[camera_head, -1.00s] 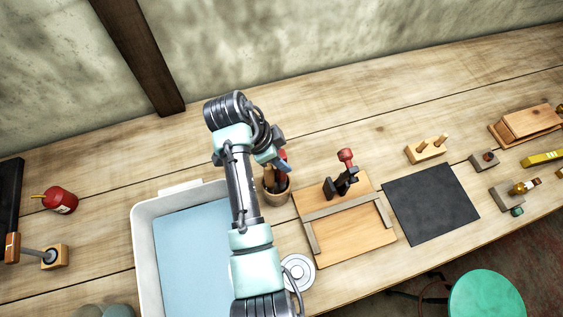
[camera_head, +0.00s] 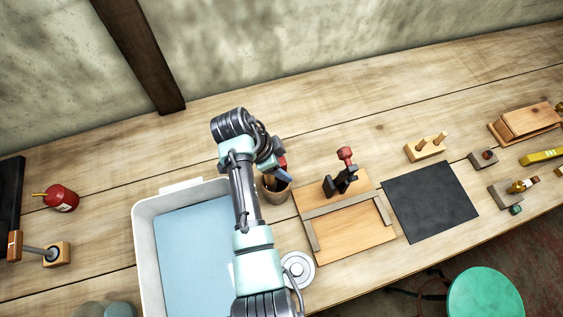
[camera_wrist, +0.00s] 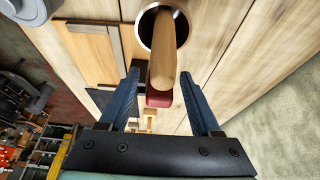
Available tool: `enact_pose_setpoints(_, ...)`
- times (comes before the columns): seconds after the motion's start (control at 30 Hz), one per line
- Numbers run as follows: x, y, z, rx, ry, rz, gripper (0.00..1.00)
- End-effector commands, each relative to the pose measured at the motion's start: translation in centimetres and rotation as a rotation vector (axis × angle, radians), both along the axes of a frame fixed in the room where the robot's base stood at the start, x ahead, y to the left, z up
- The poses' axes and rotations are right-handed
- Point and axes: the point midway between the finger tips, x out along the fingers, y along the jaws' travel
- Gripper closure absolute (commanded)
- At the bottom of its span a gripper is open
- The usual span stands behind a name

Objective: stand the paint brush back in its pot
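The pot (camera_head: 284,194) is a small round brown cup on the bench, just right of the white tray. In the wrist view its rim (camera_wrist: 142,34) is at the top, seen from above. A pale wooden handle (camera_wrist: 164,62), which looks like the paint brush's, rises from inside the pot toward the camera; its lower end is hidden. My gripper (camera_wrist: 160,76) is open, its blue fingers on either side of the handle with gaps showing. In the head view my gripper (camera_head: 276,161) is just above the pot. A red piece (camera_wrist: 158,101) shows beyond the handle; I cannot tell what it belongs to.
A white tray (camera_head: 144,245) with a blue sheet lies left of the pot. A wooden board (camera_head: 350,239) with a red-knobbed clamp (camera_head: 345,176) is close on the right, and a round metal lid (camera_head: 300,268) in front. The bench behind is clear.

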Motion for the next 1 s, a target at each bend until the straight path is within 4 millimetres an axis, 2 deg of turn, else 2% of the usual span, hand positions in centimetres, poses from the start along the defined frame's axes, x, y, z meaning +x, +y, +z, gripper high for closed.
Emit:
enact_pose_setpoints(0.2,0.0,0.0,0.1,0.0,0.0,0.0,0.36)
enact_pose_setpoints(0.37,0.1,0.3,0.9,0.0,-0.004,0.002,0.36)
enact_pose_setpoints(0.53,-0.3,1.4,3.6,0.001,-0.006,0.003,0.36)
enact_pose_setpoints(0.83,-1.1,3.7,9.7,0.0,-0.005,0.002,0.36)
enact_pose_setpoints(1.0,-1.3,4.3,11.2,0.0,-0.001,0.002,0.36)
